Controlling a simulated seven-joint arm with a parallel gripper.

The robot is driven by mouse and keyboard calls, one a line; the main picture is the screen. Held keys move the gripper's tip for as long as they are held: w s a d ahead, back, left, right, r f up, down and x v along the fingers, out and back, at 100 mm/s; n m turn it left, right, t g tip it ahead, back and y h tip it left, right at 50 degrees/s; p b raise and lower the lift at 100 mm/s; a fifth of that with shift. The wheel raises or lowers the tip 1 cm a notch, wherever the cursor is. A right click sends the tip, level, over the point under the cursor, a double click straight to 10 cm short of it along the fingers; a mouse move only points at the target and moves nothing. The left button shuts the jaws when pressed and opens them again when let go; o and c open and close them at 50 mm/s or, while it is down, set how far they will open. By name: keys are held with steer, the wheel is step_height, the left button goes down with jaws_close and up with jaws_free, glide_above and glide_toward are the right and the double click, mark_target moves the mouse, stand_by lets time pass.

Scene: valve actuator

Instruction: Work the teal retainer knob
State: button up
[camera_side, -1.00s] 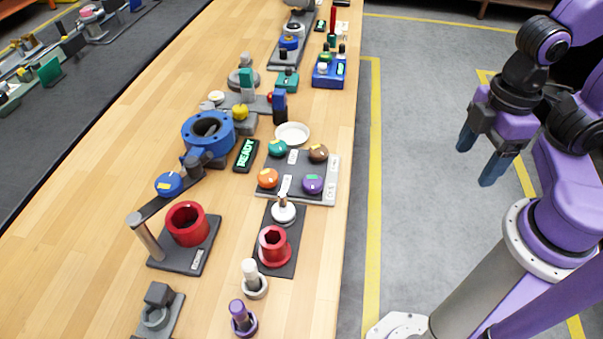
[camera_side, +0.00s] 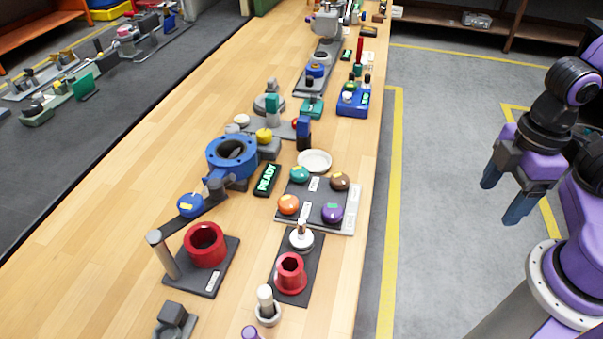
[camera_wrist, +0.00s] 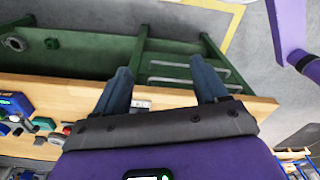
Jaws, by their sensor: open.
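In the side view a teal knob (camera_side: 299,174) sits at the back left of a dark panel (camera_side: 313,196) on the wooden bench. Orange (camera_side: 288,205), brown (camera_side: 340,181) and purple (camera_side: 332,213) knobs share that panel. My gripper (camera_side: 501,200) is open and empty, off the bench to the right, over the grey floor and well apart from the knobs. In the wrist view my gripper (camera_wrist: 162,82) shows two spread blue fingers with nothing between them. I cannot make out the teal knob there.
A blue ring-shaped valve body (camera_side: 232,157) with a lever and blue knob (camera_side: 191,205) stands left of the panel. A display reading READY (camera_side: 265,179), a white dish (camera_side: 314,161) and red sockets (camera_side: 205,245) are close by. Open floor lies between bench and arm.

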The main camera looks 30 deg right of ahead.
stand_by(0.4)
step_height(320, 180, up, 4)
steer(key=f+m, duration=0.1)
steer(key=m, duration=0.4)
glide_above(300, 171)
step_height(300, 171, down, 16)
steer(key=shift+f, duration=0.15)
steer(key=c, duration=1.1)
